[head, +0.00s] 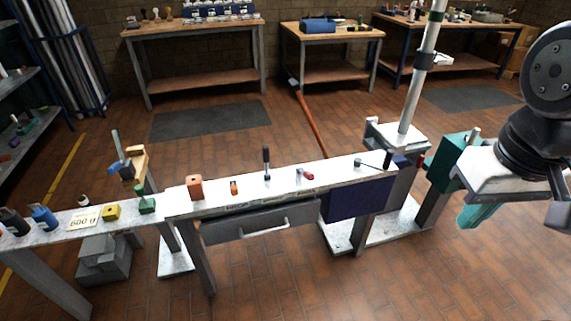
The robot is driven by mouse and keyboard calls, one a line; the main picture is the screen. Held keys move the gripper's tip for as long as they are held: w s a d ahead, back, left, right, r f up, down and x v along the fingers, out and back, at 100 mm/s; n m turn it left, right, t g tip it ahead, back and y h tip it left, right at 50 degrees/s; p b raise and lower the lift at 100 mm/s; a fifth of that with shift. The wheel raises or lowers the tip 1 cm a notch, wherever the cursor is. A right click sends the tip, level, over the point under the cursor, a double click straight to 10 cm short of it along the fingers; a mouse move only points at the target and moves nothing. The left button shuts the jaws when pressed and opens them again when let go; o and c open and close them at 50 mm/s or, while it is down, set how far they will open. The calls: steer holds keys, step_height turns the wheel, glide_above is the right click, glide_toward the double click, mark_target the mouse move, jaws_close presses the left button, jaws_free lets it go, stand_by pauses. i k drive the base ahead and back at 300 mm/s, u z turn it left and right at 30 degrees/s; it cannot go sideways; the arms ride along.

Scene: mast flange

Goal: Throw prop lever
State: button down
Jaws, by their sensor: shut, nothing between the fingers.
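An upright lever with a black grip (266,160) stands on the white bench top, near its middle. A second, short dark lever (372,164) lies low near the bench's right end, beside the mast (420,75). No label I can read shows which is the prop lever. My gripper (557,208) is at the right edge, partly cut off by the frame, shut and empty. It is well to the right of both levers and touches neither. Its fingertips are hard to make out.
An orange block (194,187), a small orange piece (234,187) and a red-ended part (306,175) sit on the bench. A grey drawer (262,222) is below. A teal machine (447,165) stands between mast and arm. Brick floor in front is clear.

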mark_target(234, 190)
steer(key=k, duration=1.3)
steer(key=u, duration=0.85)
steer(key=i, duration=1.25)
steer(key=z, duration=0.4)
